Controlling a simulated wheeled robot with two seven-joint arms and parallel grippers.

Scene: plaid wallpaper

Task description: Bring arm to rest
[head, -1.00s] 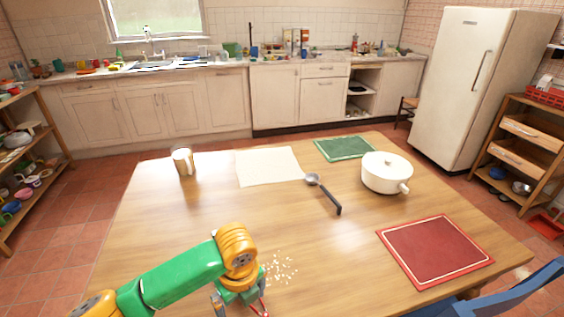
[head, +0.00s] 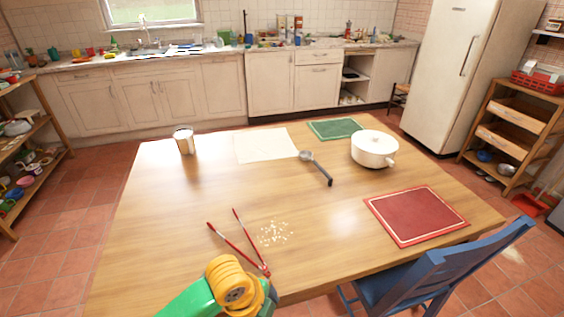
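My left arm comes in at the bottom left, and its orange and green wrist (head: 236,283) is at the table's front edge. The gripper's fingers do not show, so I cannot tell whether they are open or shut. My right arm is not in view. Red tongs (head: 236,242) lie on the wooden table (head: 200,215) just beyond my wrist. Their two arms are spread apart at the far end and meet near the front edge. A patch of small white bits (head: 273,232) lies to the right of the tongs.
A metal cup (head: 184,142), cream cloth (head: 266,146), dark-handled ladle (head: 318,168), white pot (head: 374,149), green mat (head: 335,129) and red mat (head: 416,216) are on the table. A blue chair (head: 430,265) stands at the front right. The table's left half is mostly clear.

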